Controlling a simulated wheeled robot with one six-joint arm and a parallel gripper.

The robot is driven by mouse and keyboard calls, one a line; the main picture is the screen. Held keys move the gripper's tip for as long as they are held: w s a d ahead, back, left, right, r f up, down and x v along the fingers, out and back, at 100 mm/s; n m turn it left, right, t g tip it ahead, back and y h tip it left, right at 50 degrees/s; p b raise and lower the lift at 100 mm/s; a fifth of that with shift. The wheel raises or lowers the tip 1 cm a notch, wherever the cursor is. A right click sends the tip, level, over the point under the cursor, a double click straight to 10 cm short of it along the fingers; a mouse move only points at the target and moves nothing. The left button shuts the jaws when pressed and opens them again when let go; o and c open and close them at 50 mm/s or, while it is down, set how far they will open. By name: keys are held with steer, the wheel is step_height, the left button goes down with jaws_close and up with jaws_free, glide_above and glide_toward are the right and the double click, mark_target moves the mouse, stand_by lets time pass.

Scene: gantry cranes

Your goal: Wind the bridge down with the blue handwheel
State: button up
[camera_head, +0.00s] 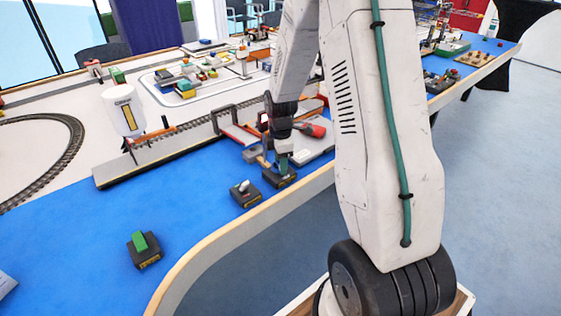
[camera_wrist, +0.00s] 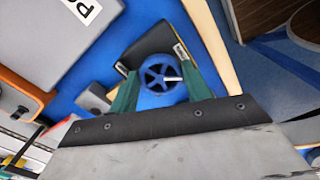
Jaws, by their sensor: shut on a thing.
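The blue handwheel (camera_wrist: 155,91) shows in the wrist view as a spoked wheel with a pale handle, on a dark box (camera_wrist: 150,45). My gripper (camera_wrist: 160,75) is shut on the wheel, with one green finger at each side of its rim. In the head view, my gripper (camera_head: 283,160) points down at the dark box (camera_head: 281,180) near the table's front edge, and the wheel is hidden there. A bridge-like piece with dark frames and a red part (camera_head: 238,134) stands beside the track behind; I cannot tell how high its deck is.
A dark box with a pale lever (camera_head: 245,194) stands just left of my gripper. Another with a green switch (camera_head: 145,250) is farther left. A grey plate with a red object (camera_head: 313,130) lies to the right behind.

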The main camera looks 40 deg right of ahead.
steer(key=n, duration=0.7)
steer(key=shift+w, duration=0.2)
steer(key=shift+r, duration=0.1)
stand_by(0.3)
steer(key=o, duration=1)
step_height(320, 180, up, 8)
steer(key=shift+f, duration=0.15)
